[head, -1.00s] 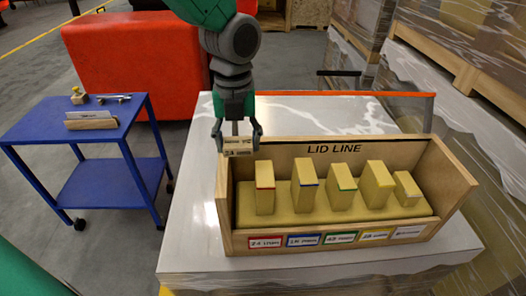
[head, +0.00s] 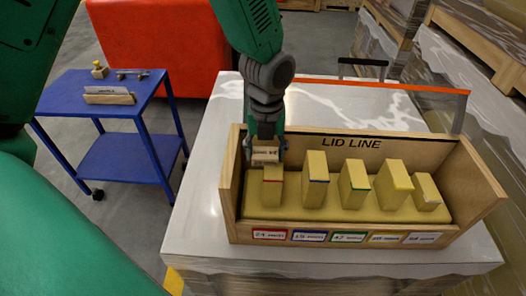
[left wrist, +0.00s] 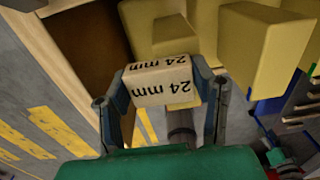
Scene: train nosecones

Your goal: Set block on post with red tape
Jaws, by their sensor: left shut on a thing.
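My left gripper (head: 265,150) is shut on a small pale block (head: 265,157) marked "24 mm". The block shows large between the two fingers in the left wrist view (left wrist: 162,82). In the head view the block is at the top of the leftmost post (head: 272,190), which has red tape near its upper end and stands above a red-framed label (head: 270,235). I cannot tell whether the block touches the post or hovers just over it. My right gripper is not in view.
The wooden LID LINE box (head: 229,205) has a back wall and side walls around several yellow posts, with blue tape (head: 315,180) and green tape (head: 354,187) to the right. A blue cart (head: 70,98) stands at the left. The white table (head: 330,100) is clear behind the box.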

